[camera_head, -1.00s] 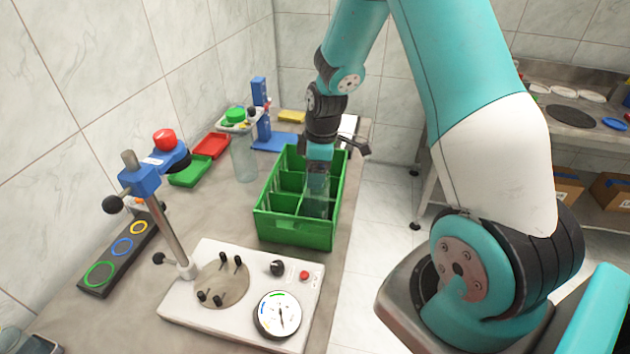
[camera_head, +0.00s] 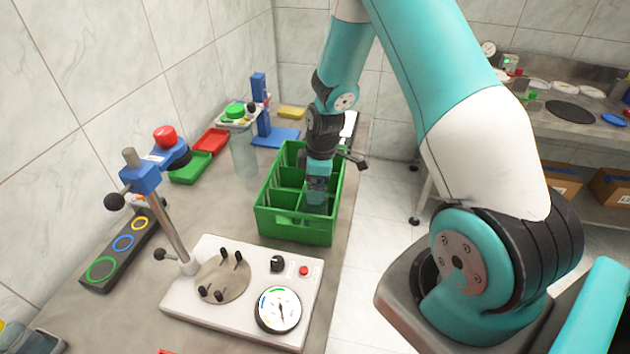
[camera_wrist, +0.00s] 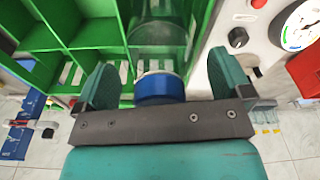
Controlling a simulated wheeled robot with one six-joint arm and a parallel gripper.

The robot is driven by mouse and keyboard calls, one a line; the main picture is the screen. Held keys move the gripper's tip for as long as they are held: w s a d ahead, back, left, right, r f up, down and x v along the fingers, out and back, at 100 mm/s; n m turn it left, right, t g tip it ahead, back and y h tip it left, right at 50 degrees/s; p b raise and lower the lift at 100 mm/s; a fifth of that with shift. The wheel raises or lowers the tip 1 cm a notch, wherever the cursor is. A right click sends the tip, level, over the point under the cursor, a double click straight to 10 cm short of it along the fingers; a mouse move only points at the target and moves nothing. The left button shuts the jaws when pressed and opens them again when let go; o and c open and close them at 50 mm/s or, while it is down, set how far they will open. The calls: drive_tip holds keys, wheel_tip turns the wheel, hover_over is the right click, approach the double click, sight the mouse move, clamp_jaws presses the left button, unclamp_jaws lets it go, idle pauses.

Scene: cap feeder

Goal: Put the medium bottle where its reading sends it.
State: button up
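A clear bottle with a blue cap (camera_wrist: 160,88) stands in a near compartment of the green divided crate (camera_head: 294,228). In the wrist view its clear body (camera_wrist: 157,38) runs down into the crate. My gripper (camera_wrist: 165,82) is over the crate, its two teal fingers spread on either side of the cap with a gap at each side. In the head view the gripper (camera_head: 317,184) is low at the compartment and hides most of the bottle. The white tester (camera_head: 236,317) stands in front with a round dial (camera_head: 278,310); its needle is roughly upright.
A post with a blue clamp (camera_head: 140,178) rises beside the tester. A dark strip with green, blue and yellow rings (camera_head: 120,250) lies left. Green (camera_head: 190,168) and red (camera_head: 211,141) trays and a blue stand (camera_head: 262,105) are behind. Bare counter lies between strip and crate.

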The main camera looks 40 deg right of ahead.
drive_tip(key=r+b, duration=0.1)
drive_tip(key=r, duration=0.6)
drive_tip(key=d+r+b, duration=0.1)
drive_tip(key=r, duration=0.3)
drive_tip(key=shift+s+b, duration=0.3)
drive_tip(key=shift+s, duration=0.05)
drive_tip(key=s+a+r+m+y, duration=0.1)
drive_tip(key=s+a+r, duration=0.35)
drive_tip(key=a, duration=0.35)
drive_tip(key=s+a+r+m+y, duration=0.1)
drive_tip(key=s+a+r, duration=0.35)
drive_tip(key=a, duration=0.25)
drive_tip(key=s+a+r, duration=0.2)
drive_tip(key=s+a, duration=0.2)
drive_tip(key=s, duration=0.2)
drive_tip(key=s+a+r+m+y, duration=0.1)
drive_tip(key=s+a+r, duration=0.1)
drive_tip(key=s+a, duration=0.2)
drive_tip(key=s, duration=0.2)
drive_tip(key=shift+s+a+g, duration=0.15)
drive_tip(key=shift+s+g, duration=0.2)
drive_tip(key=shift+g, duration=0.05)
